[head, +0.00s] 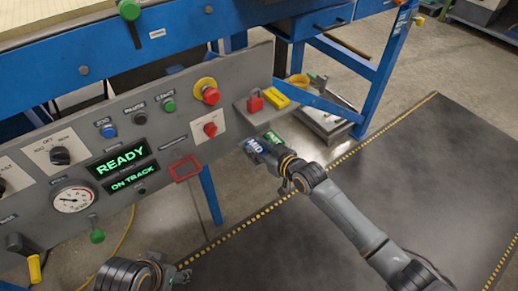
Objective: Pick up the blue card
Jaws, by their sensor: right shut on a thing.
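The blue card (255,146) with pale lettering is near the middle of the head view, at the tip of my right gripper (266,154). My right gripper is shut on the blue card, and its fingers hide part of the card's lower right side. A green card (273,137) shows just behind and to the right of the blue one. I cannot tell whether the two cards touch. My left gripper (181,276) is low at the bottom left, small and dark, and its jaws cannot be made out.
A grey control panel (225,85) with buttons, a gauge and a red frame (185,168) fills the left. A red padlock (255,103) and a yellow item (276,95) are on its right ledge. A dark floor mat (430,170) with yellow-marked edges lies clear at right.

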